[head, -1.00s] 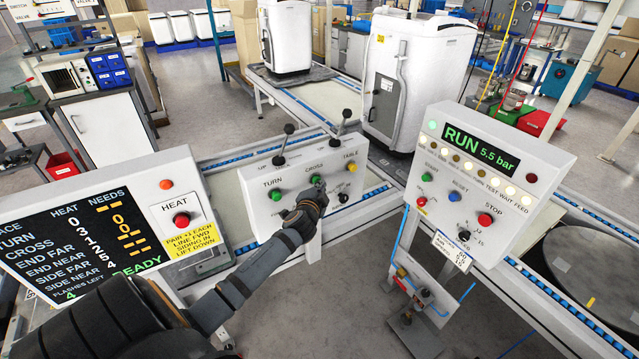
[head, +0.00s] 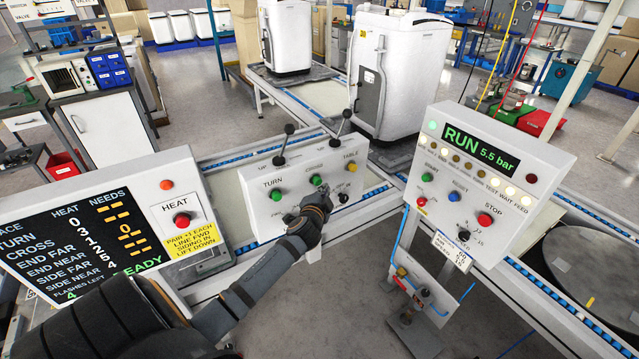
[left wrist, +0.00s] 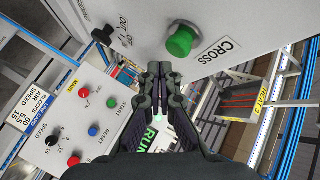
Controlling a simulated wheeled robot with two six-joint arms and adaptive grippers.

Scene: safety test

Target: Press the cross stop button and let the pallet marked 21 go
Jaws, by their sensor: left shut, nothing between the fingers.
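The CROSS button (head: 316,179) is a green button in the middle of the white control panel (head: 252,197). In the left wrist view the green button (left wrist: 181,41) shows large beside its CROSS label. My left gripper (head: 322,192) is shut and empty just below the button in the head view. Its fingertips (left wrist: 166,70) look apart from the button in the left wrist view. A white cabinet (head: 405,85) stands on the line behind the panel, and another white cabinet (head: 286,38) stands farther back. I cannot read a 21 on any pallet. My right gripper is not in view.
The panel also has TURN (head: 275,196) and YELLOW TABLE (head: 352,167) buttons and two levers. A RUN 5.5 bar box (head: 478,185) stands at right, with a red STOP button (head: 485,220). A HEAT board (head: 85,235) reads READY at left.

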